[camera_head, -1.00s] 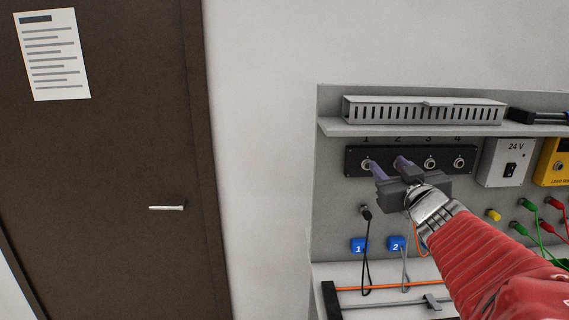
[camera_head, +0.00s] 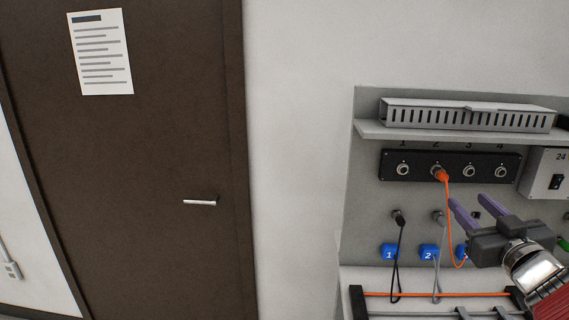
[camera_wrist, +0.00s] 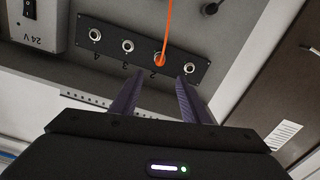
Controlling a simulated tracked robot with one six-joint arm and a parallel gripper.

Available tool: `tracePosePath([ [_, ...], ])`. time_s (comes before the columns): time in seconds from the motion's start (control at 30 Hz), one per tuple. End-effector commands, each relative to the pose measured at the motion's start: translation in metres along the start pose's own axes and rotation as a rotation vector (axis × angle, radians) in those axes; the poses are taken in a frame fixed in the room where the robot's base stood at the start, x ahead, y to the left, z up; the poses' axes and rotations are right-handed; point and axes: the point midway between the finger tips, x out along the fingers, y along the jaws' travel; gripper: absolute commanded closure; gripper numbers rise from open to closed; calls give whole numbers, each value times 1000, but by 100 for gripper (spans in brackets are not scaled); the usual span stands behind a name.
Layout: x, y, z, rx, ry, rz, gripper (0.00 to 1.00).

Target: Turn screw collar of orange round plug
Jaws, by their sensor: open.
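The orange round plug (camera_head: 440,175) sits at socket 2 of the black socket strip (camera_head: 468,181), and its orange cable hangs down. Its screw collar is too small to make out. In the wrist view the orange plug (camera_wrist: 160,58) also sits at socket 2, seen upside down, with the cable running up. My gripper (camera_head: 472,206) is open and empty, below and to the right of the plug in the head view, apart from it. In the wrist view its two purple fingers (camera_wrist: 157,96) are spread, with the plug above and between them in the picture.
Sockets 1, 3 and 4 hold no plug. A black plug (camera_head: 399,216) and a grey cable (camera_head: 437,255) hang below the strip, near blue numbered blocks (camera_head: 389,252). A slotted grey duct (camera_head: 467,116) is above. A 24 V box (camera_head: 547,176) is to the right.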

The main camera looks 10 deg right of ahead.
Motion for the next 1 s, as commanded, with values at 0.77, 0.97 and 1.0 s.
tracePosePath([
  [0.77, 85, 0, 1, 1, -1, -1, 58],
  [0.97, 111, 0, 1, 2, -1, 0, 58],
  [1.0, 116, 1, 1, 1, -1, 1, 58],
])
